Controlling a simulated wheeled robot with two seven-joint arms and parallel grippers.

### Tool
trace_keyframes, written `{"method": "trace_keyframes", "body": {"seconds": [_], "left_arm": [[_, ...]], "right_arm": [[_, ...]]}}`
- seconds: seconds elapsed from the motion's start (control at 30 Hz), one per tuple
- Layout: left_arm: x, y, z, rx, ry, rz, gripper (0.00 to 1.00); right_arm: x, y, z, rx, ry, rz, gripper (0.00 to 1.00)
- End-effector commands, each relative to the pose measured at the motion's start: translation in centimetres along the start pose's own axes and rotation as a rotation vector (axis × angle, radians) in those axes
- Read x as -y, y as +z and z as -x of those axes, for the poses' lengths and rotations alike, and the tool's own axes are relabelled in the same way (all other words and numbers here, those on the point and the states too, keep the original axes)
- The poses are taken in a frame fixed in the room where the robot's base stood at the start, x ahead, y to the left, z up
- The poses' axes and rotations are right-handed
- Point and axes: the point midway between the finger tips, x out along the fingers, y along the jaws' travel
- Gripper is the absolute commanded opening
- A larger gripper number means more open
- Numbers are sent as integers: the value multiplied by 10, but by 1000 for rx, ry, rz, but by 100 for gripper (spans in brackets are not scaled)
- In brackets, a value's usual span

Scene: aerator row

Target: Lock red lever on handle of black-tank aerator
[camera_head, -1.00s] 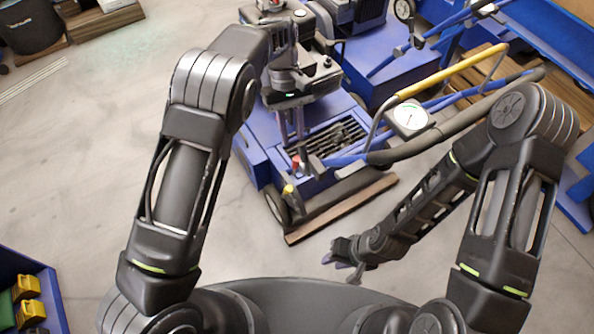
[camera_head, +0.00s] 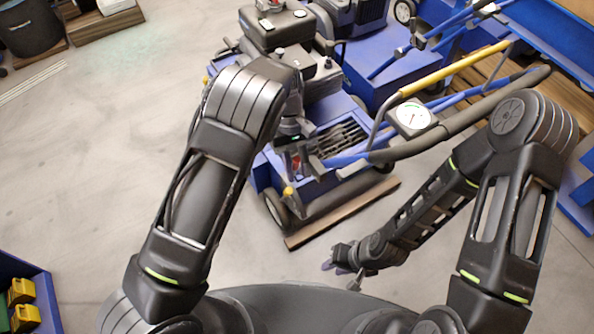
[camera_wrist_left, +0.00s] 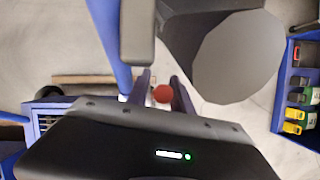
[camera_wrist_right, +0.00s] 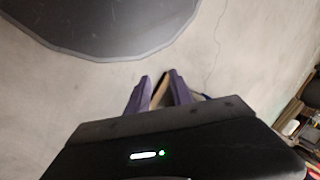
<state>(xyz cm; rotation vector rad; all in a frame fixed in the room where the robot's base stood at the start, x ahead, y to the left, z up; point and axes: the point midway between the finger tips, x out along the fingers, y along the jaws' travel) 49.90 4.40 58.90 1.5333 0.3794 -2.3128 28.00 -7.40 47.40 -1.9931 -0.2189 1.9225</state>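The near blue aerator (camera_head: 310,203) has a dark engine and tank (camera_head: 278,27) on top. Its blue handle bar (camera_head: 345,160) runs toward the gauge. The red lever's knob (camera_head: 296,164) shows small in the head view, partly hidden by my left gripper (camera_head: 295,155). In the left wrist view, the round red knob (camera_wrist_left: 163,94) appears between the fingers of my left gripper (camera_wrist_left: 161,75). These fingers are apart; contact with the knob cannot be told. My right gripper (camera_head: 343,268) is low over the floor, empty, its fingers (camera_wrist_right: 159,76) slightly apart.
Another blue machine (camera_head: 385,75) stands behind. A wooden board (camera_head: 330,222) lies by the near wheel. Floor at left is clear.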

Motion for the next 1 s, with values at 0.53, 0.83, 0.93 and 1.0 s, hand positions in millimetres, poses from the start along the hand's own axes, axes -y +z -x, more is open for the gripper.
{"method": "trace_keyframes", "body": {"seconds": [0.53,0.83,0.93,1.0], "left_arm": [[0,0,-6,0,1,0,12],[0,0,-6,-1,1,0,0],[0,0,-6,-1,1,0,0],[0,0,-5,-1,1,0,0]], "right_arm": [[0,0,0,0,0,0,27],[0,0,0,0,0,0,27],[0,0,0,0,0,0,27],[0,0,0,0,0,0,27]]}}
